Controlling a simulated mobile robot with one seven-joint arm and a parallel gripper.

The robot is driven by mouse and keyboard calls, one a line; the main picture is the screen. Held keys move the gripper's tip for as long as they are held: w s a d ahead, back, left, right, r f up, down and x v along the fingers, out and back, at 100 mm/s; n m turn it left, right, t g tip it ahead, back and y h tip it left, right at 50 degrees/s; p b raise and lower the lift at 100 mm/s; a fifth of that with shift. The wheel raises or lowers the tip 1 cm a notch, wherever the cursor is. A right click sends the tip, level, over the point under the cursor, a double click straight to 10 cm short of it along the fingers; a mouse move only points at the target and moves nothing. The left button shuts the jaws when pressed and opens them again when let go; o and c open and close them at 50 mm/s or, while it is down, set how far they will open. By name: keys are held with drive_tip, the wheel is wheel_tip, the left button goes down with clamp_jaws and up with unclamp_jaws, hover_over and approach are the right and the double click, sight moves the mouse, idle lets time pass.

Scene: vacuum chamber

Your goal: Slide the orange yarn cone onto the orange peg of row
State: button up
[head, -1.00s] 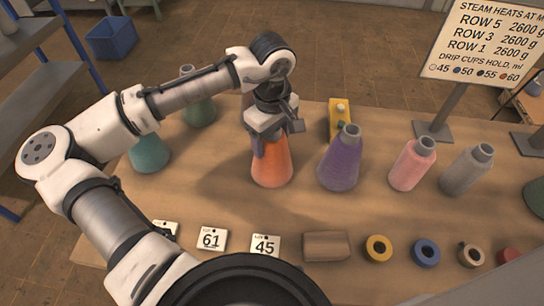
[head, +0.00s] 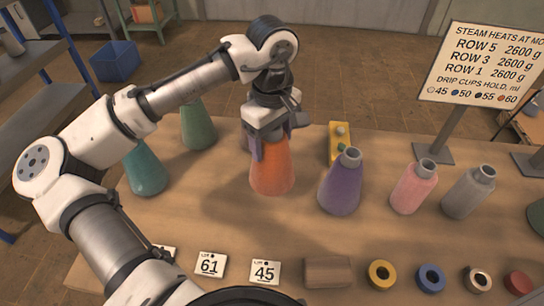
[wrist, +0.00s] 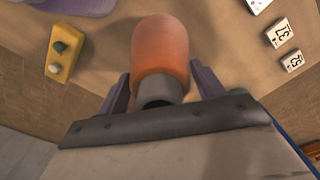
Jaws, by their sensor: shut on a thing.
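The orange yarn cone (head: 272,172) stands upright on the wooden table, or very close above it; I cannot tell which. My gripper (head: 270,145) is over its top, with the purple-grey fingers on either side, shut on it. In the wrist view the orange cone (wrist: 161,55) lies between the two fingers, its grey tip (wrist: 160,92) towards the palm; my gripper (wrist: 160,90) frames it. No orange peg shows in any view.
Purple (head: 341,185), pink (head: 413,187) and grey (head: 468,192) cones stand to the right, teal (head: 146,170) and green (head: 198,125) cones to the left. A yellow button box (head: 340,142) is behind. Number cards (head: 265,272), a wooden block (head: 328,272) and tape rolls (head: 382,275) line the front.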

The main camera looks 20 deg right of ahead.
wheel_tip(320, 180, up, 12)
drive_tip(key=shift+r+b, duration=0.1)
drive_tip(key=shift+b, duration=0.35)
drive_tip(key=shift+r+b, duration=0.15)
drive_tip(key=shift+b, duration=0.25)
